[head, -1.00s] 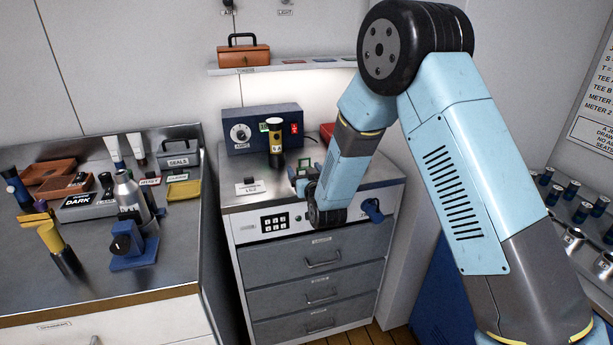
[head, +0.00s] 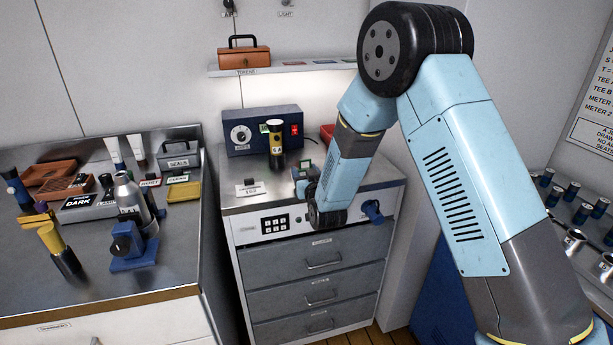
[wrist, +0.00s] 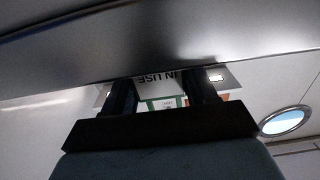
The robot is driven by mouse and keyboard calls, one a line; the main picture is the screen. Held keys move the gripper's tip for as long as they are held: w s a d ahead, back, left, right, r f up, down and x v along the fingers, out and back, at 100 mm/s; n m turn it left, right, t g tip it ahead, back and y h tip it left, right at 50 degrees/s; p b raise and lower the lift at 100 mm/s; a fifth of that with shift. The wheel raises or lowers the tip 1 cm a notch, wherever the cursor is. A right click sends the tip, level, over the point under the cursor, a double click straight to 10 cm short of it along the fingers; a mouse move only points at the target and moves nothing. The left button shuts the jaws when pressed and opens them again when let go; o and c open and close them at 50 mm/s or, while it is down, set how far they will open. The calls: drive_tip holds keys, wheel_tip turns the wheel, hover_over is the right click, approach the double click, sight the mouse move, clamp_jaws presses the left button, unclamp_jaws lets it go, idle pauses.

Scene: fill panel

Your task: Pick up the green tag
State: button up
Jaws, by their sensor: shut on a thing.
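My gripper (head: 303,173) is low over the right part of the steel top of the drawer cabinet, right of a black and yellow cylinder. In the wrist view my gripper (wrist: 163,93) has its two dark fingers on either side of a small white-faced piece with green edging, which I take as the green tag (wrist: 153,104). It is held between them, mostly hidden by the gripper body. In the head view the tag is too small to make out clearly.
The black and yellow cylinder (head: 276,146) stands before a blue control box (head: 262,130). A white label plate (head: 251,189) lies at the cabinet top's left. A shelf (head: 285,68) with an orange toolbox (head: 244,56) hangs above. The left bench (head: 170,255) is crowded at the back.

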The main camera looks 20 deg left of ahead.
drive_tip(key=shift+r, duration=0.15)
drive_tip(key=shift+r, duration=0.25)
wheel_tip(320, 180, up, 2)
drive_tip(key=shift+r, duration=0.15)
drive_tip(key=s+d+r, duration=0.8)
drive_tip(key=s+r, duration=0.2)
drive_tip(key=s, duration=0.1)
drive_tip(key=shift+s, duration=0.3)
